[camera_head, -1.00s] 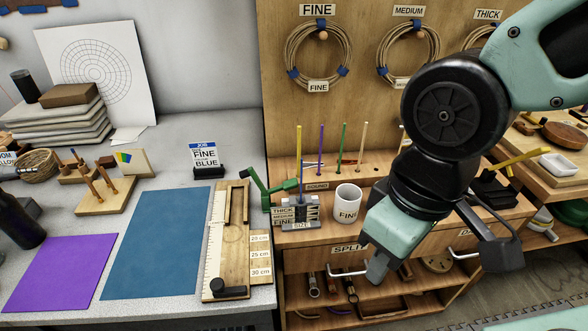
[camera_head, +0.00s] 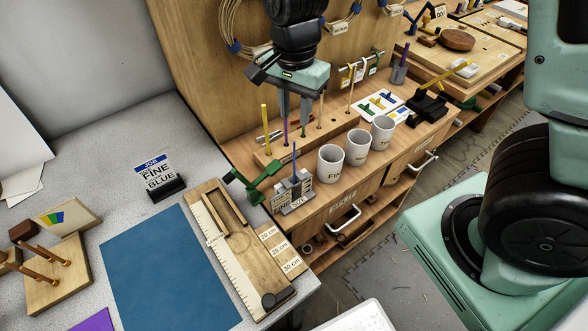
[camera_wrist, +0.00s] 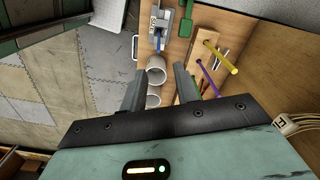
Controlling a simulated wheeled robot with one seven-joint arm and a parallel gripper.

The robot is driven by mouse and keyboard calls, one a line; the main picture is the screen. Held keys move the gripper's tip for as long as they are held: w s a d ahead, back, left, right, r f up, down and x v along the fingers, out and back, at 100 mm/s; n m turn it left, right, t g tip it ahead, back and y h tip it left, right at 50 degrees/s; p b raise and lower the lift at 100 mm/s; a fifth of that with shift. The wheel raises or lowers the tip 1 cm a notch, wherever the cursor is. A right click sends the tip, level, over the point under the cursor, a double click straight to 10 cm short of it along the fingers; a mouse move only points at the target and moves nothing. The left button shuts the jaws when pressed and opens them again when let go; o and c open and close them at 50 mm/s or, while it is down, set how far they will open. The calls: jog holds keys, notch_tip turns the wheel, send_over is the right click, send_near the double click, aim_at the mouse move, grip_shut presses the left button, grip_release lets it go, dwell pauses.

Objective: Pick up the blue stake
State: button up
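The blue stake (camera_head: 294,160) stands upright in the grey size-gauge block (camera_head: 298,196) at the left front of the wooden bench. In the wrist view the blue stake (camera_wrist: 158,40) appears at the top centre, by the block (camera_wrist: 162,18). My gripper (camera_head: 295,118) is open and empty, its fingers pointing down over the stake rack, behind and above the blue stake in the head view. Its two fingers (camera_wrist: 159,71) are spread apart in the wrist view, with nothing between them. The fingers partly hide the rack's purple and green stakes in the head view.
Yellow (camera_head: 265,125) and purple (camera_head: 286,130) stakes stand close by in the rack. Three white cups (camera_head: 330,163) stand right of the gauge. A green clamp-like tool (camera_head: 255,186) is at its left. The blue mat (camera_head: 165,268) is clear.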

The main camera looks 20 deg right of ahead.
send_over(294, 153)
notch_tip(294, 153, down, 7)
jog(key=shift+w+d+f+p, duration=0.1)
jog(key=shift+f+p, duration=0.65)
jog(key=shift+f, duration=0.6)
jog(key=shift+w+f+p, duration=0.1)
jog(key=shift+f+p, duration=0.6)
jog(key=shift+f, duration=0.6)
jog(key=shift+s, duration=0.1)
grip_shut()
